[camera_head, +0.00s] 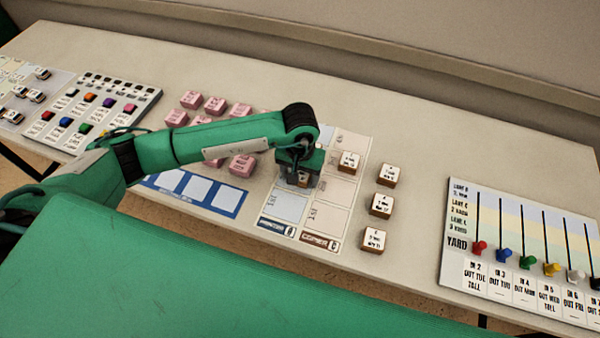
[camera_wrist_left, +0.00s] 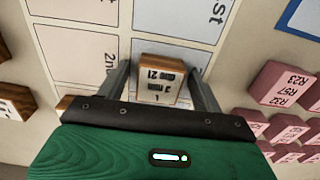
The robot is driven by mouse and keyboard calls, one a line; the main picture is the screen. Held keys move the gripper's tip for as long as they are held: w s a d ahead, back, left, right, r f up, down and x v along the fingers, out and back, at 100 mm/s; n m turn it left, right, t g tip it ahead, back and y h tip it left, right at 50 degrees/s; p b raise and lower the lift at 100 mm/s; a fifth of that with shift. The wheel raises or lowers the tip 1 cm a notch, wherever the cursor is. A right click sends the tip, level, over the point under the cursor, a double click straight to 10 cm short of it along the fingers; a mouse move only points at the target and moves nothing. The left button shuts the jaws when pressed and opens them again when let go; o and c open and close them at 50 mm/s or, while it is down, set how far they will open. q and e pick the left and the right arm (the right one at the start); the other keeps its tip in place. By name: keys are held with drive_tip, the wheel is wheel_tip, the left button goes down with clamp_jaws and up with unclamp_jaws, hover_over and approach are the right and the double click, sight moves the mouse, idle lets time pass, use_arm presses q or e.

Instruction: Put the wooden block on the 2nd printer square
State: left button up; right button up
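A wooden block (camera_wrist_left: 158,80) with a white printed face sits between the finger tips of my left gripper (camera_head: 300,178). In the left wrist view the fingers (camera_wrist_left: 158,85) stand close against its two sides, so the gripper looks shut on it. The block is over the second square of the printer card (camera_head: 288,206), past the 1st square. Whether it touches the card is hard to tell. The arm hides part of that square in the head view. My right gripper is not in view.
The copier card (camera_head: 330,218) lies alongside, with a wooden block (camera_head: 348,161) on it. Further wooden blocks (camera_head: 381,205) stand right of it. Pink blocks (camera_head: 242,165) and a blue-edged card (camera_head: 198,190) lie left. A yard board (camera_head: 515,262) with coloured knobs is at the right.

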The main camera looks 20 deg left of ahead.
use_arm(q)
drive_tip(key=shift+r, duration=0.2)
drive_tip(key=shift+w+r, duration=0.1)
drive_tip(key=shift+r, duration=0.15)
wheel_tip(320, 180, up, 5)
drive_tip(key=shift+b, duration=0.7)
wheel_tip(320, 180, up, 6)
drive_tip(key=b, duration=0.1)
drive_tip(key=shift+r, duration=0.2)
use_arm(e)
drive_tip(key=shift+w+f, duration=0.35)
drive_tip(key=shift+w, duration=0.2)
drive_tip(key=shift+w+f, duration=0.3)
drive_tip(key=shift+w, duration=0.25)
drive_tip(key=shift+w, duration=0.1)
